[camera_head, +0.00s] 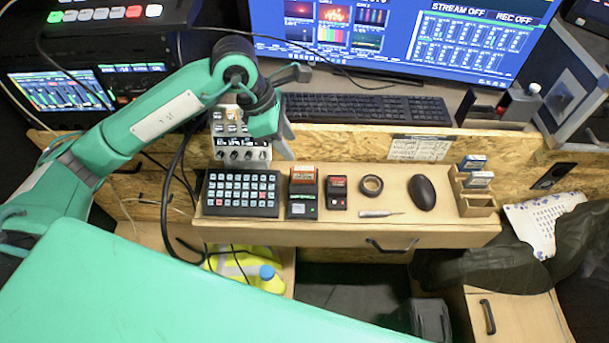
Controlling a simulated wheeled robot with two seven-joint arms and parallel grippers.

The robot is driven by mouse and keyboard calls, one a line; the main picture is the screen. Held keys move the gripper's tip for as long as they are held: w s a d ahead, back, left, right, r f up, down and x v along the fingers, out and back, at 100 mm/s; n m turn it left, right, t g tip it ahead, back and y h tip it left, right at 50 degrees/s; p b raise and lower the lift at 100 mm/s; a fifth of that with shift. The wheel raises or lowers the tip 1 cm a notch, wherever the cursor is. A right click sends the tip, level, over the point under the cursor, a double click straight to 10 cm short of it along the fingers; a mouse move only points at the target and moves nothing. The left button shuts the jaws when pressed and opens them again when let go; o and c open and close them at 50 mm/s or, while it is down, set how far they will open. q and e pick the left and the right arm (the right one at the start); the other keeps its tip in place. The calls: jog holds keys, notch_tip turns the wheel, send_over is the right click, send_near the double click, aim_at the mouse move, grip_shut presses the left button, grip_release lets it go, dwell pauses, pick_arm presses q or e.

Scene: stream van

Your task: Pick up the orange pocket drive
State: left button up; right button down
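The orange pocket drive (303,174) appears to be the small orange-topped block on the wooden tray shelf (340,233), directly behind a black device with a green label (303,206). Another small dark block with a red top (337,190) sits just right of it. My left gripper (294,112) hangs above and behind the drive, in front of the keyboard. Its two fingers look spread apart, with nothing between them. The lower fingertip is close above the drive in the picture, with a gap. My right gripper is not in view.
A black keypad (241,193) lies left of the drive. A tape roll (371,186), a thin tool (381,213), a mouse (422,193) and a wooden card holder (476,205) lie to the right. A control panel (240,140) and keyboard (365,107) are behind.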

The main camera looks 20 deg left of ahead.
aim_at(303, 168)
pick_arm(q)
jog(key=x, duration=0.5)
jog(key=shift+p, duration=0.3)
jog(key=p+x, duration=0.1)
jog(key=x, duration=0.3)
jog(key=shift+f+p, duration=0.35)
jog(key=shift+d+f, duration=0.15)
jog(key=shift+f, duration=0.25)
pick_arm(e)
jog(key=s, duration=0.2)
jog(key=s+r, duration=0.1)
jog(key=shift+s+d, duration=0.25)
pick_arm(q)
jog(key=shift+c, duration=0.2)
grip_shut()
